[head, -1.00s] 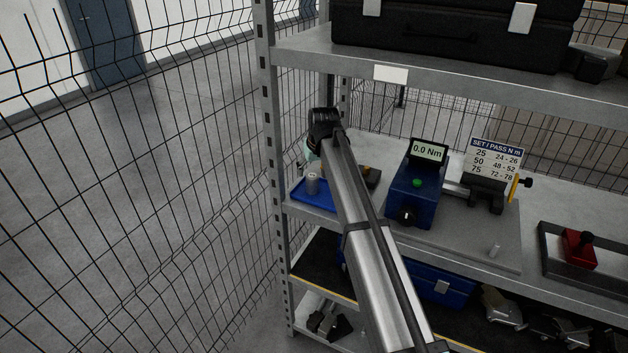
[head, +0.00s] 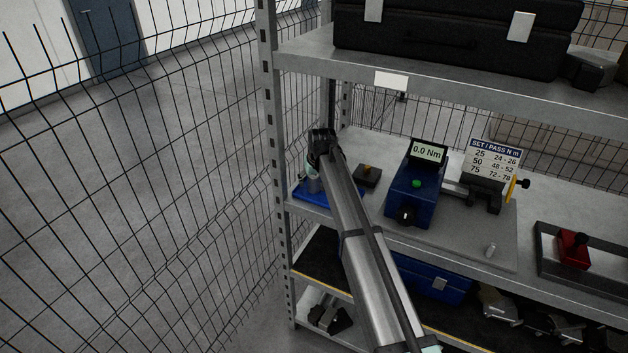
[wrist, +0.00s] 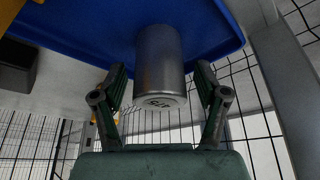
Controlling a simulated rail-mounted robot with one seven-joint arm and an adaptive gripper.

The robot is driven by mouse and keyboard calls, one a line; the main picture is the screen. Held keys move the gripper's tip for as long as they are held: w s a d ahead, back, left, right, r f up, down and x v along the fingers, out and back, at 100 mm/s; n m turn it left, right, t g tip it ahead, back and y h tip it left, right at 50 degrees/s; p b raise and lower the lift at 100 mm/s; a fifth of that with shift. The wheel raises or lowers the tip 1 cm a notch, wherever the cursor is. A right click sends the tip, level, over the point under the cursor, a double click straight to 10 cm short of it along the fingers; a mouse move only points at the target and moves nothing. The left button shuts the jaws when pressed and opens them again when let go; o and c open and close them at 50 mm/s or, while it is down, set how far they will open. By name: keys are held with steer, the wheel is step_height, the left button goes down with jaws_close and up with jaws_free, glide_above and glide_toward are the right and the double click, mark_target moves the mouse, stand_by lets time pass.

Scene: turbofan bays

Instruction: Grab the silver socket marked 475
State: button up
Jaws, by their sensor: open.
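The silver socket (wrist: 158,62) is a plain metal cylinder with dark characters on its near end, which appear upside down and are hard to read. It stands on a blue tray (wrist: 215,20). In the wrist view my gripper (wrist: 160,80) is open, with one green finger on each side of the socket and visible gaps between. In the head view the socket (head: 314,186) is partly covered by my gripper (head: 311,168) and arm, at the left end of the shelf on the blue tray (head: 322,198).
A shelf post (head: 275,130) and mesh fence stand close on the left. Another shelf hangs above.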

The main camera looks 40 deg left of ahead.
jaws_close()
steer(key=shift+r, duration=0.1)
